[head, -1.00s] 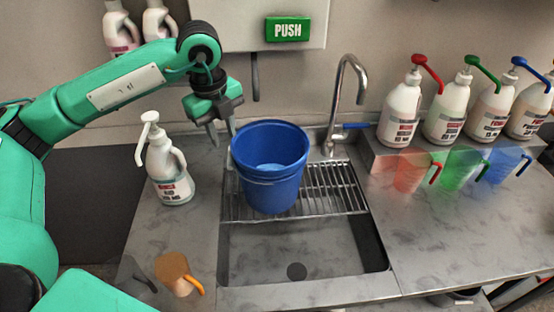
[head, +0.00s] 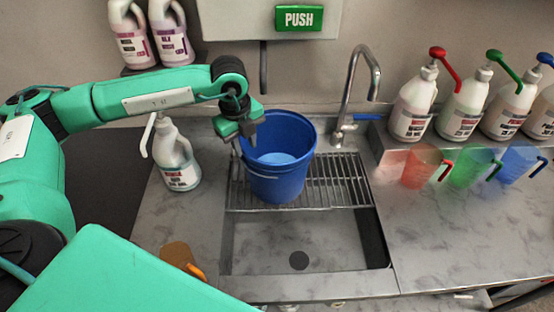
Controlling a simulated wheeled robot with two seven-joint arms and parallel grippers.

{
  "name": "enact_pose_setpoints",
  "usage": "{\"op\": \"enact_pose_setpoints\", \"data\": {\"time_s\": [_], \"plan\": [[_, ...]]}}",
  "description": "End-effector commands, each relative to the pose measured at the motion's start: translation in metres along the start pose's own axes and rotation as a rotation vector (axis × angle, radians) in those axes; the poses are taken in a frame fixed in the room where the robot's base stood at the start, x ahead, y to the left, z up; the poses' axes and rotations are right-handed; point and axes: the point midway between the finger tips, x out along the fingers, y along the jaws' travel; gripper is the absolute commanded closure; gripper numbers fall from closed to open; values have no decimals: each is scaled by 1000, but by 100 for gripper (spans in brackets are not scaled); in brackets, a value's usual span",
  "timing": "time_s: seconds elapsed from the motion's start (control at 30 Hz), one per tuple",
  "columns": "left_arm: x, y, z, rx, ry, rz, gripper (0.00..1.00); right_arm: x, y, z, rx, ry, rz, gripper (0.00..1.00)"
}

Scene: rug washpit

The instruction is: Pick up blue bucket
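The blue bucket (head: 278,180) stands upright on the wire rack over the sink, its open top facing up and its inside visible. My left gripper (head: 246,143) is at the bucket's left rim, pointing down. Its two fingers show apart, one on the outer side of the rim and the other over the bucket's mouth. I cannot see clearly whether either finger touches the wall. My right gripper is out of view.
The wire rack (head: 340,182) covers the back of the sink (head: 300,238). A faucet (head: 350,90) rises right of the bucket. A white pump bottle (head: 176,160) stands close on the left. Several bottles and coloured jugs (head: 423,166) stand right. An orange jug (head: 178,256) is at front left.

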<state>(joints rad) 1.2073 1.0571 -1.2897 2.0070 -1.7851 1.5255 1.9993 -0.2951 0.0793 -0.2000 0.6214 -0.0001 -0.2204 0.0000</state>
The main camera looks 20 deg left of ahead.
Motion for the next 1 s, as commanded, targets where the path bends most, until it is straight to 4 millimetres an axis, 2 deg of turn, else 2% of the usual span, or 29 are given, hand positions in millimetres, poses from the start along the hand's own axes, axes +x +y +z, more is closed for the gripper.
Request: {"op": "enact_pose_setpoints", "data": {"time_s": [0.03,0.23,0.4,0.6,0.77,1.0], "plan": [[1,2,-1,0,1,4,70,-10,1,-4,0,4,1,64],[27,4,-4,-1,0,4,70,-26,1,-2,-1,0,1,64],[42,4,-4,-1,0,1,70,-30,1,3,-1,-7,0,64],[44,4,-4,0,0,0,70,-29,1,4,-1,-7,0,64],[43,4,-4,0,0,0,100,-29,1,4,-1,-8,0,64],[43,4,-4,0,0,1,100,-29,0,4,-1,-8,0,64]]}}
